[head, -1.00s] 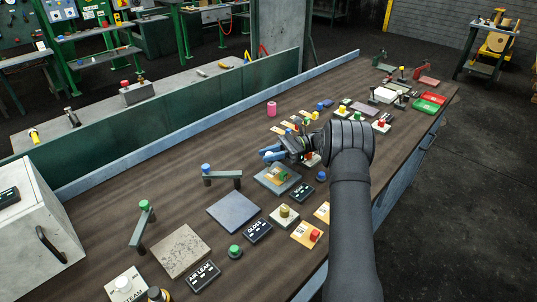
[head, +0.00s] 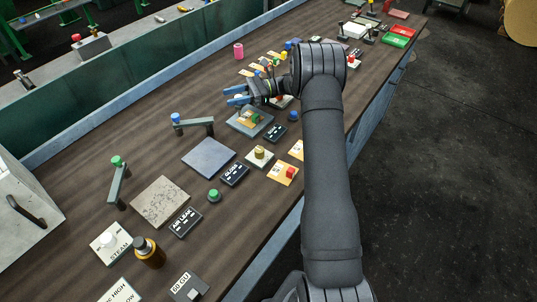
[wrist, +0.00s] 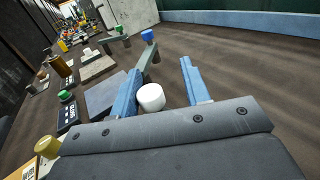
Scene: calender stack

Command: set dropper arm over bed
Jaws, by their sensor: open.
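A grey dropper arm with a blue knob (head: 175,118) stands left of my gripper, beside a bare blue-grey bed (head: 208,157). Another arm with a green knob (head: 117,161) stands beside a speckled stone bed (head: 160,201). Both arms lie off their beds. My wrist hides part of the area near the gripper.
Dark label blocks (head: 235,174), a green button (head: 214,195) and a yellow knob (head: 260,152) line the near side. An amber bottle (head: 149,252) stands at the lower left. A pink cylinder (head: 239,50) stands behind my gripper. Bare wood lies along the back.

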